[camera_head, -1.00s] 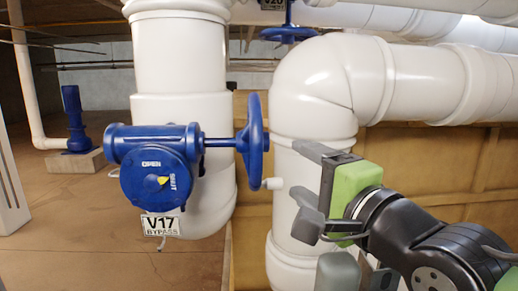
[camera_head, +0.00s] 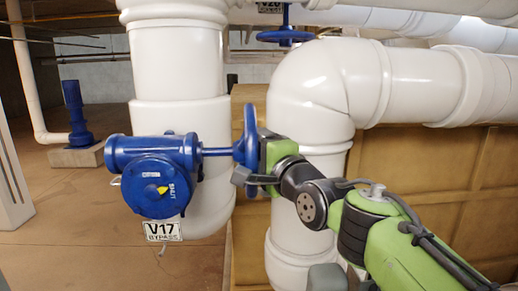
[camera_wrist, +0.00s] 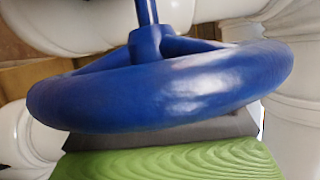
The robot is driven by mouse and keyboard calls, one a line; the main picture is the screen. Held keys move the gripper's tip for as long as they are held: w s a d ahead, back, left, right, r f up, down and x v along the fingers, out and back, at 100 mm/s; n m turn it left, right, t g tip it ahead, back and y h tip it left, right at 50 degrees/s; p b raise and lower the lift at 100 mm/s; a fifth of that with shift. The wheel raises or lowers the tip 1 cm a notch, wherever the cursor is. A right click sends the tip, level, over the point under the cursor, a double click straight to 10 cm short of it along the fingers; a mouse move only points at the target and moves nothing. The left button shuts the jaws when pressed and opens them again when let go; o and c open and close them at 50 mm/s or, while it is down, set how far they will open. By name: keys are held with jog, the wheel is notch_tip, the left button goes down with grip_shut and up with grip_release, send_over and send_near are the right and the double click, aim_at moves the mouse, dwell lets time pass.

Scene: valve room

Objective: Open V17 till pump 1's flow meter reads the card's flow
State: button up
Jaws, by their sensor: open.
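The V17 valve is a blue gearbox (camera_head: 152,155) with a round dial, a yellow pointer (camera_head: 163,190) near the SHUT mark, and a "V17 BYPASS" plate (camera_head: 163,230) below. A shaft runs right to its blue handwheel (camera_head: 249,130), seen nearly edge-on. My gripper (camera_head: 243,165) is open at the wheel's right side, with a dark finger by the lower rim. The wheel hides part of it. In the wrist view the blue rim (camera_wrist: 165,95) lies close across the green gripper body (camera_wrist: 170,162); contact cannot be told. No flow meter or card is in view.
A thick white vertical pipe (camera_head: 180,70) stands behind the gearbox. A white elbow pipe (camera_head: 310,90) is close behind my arm. Another blue handwheel (camera_head: 285,36), under a V20 tag, is above. Open floor (camera_head: 60,200) lies to the left.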

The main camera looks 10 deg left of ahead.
grip_shut()
jog(key=shift+f, duration=0.1)
jog(key=shift+b, duration=0.6)
jog(key=shift+f+t+b, duration=0.15)
jog(key=shift+t+b, duration=0.15)
jog(key=shift+b, duration=0.2)
jog(key=shift+n+t+y+b, duration=0.3)
jog(key=shift+y+b, duration=0.2)
jog(key=shift+b, duration=0.35)
jog(key=shift+r, duration=0.2)
grip_release()
